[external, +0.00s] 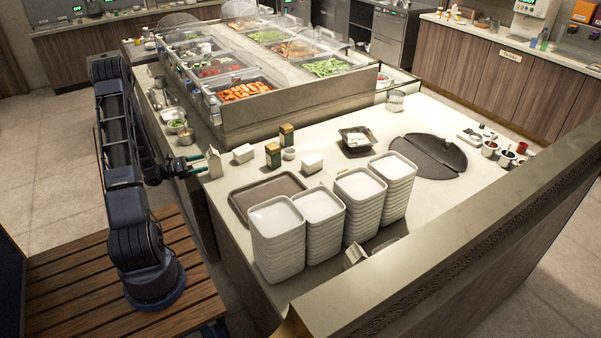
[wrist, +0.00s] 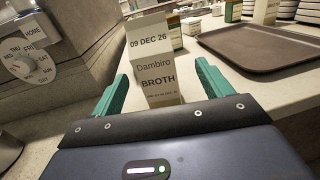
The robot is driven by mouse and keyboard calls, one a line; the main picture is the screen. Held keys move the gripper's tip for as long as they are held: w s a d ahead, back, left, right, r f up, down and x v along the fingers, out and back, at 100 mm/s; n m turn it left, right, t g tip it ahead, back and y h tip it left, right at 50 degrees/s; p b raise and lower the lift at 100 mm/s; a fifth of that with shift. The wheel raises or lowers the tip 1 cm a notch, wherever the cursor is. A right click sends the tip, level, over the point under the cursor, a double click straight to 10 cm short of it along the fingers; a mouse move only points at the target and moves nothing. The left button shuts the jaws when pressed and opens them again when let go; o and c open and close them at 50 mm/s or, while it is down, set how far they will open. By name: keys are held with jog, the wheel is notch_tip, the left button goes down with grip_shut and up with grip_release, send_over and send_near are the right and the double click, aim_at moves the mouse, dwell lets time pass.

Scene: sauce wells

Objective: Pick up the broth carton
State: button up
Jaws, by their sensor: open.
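The broth carton (wrist: 158,65) stands upright on the counter, a white gable-top box with "BROTH" and a date printed on its front. In the wrist view it is between and just beyond my gripper's two green fingers. My gripper (wrist: 157,88) is open, with one finger to each side of the carton; I cannot tell whether either touches it. In the external view my gripper (external: 195,164) reaches in from the left at the counter's edge, and the small white carton (external: 214,162) stands at its fingertips. The carton's lowest part is hidden behind the gripper body.
A white box (external: 243,153) and green-and-gold tins (external: 273,155) stand to the right of the carton. A brown tray (external: 238,204) lies nearer the camera, beside stacked white dishes (external: 277,240). A day dial (wrist: 22,62) is on the wall at left in the wrist view.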

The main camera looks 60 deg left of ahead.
aim_at(214, 159)
jog(key=shift+w+d, duration=0.1)
jog(key=shift+w, duration=3.25)
jog(key=c, duration=1.4)
jog(key=shift+r, duration=0.1)
jog(key=shift+c, duration=0.2)
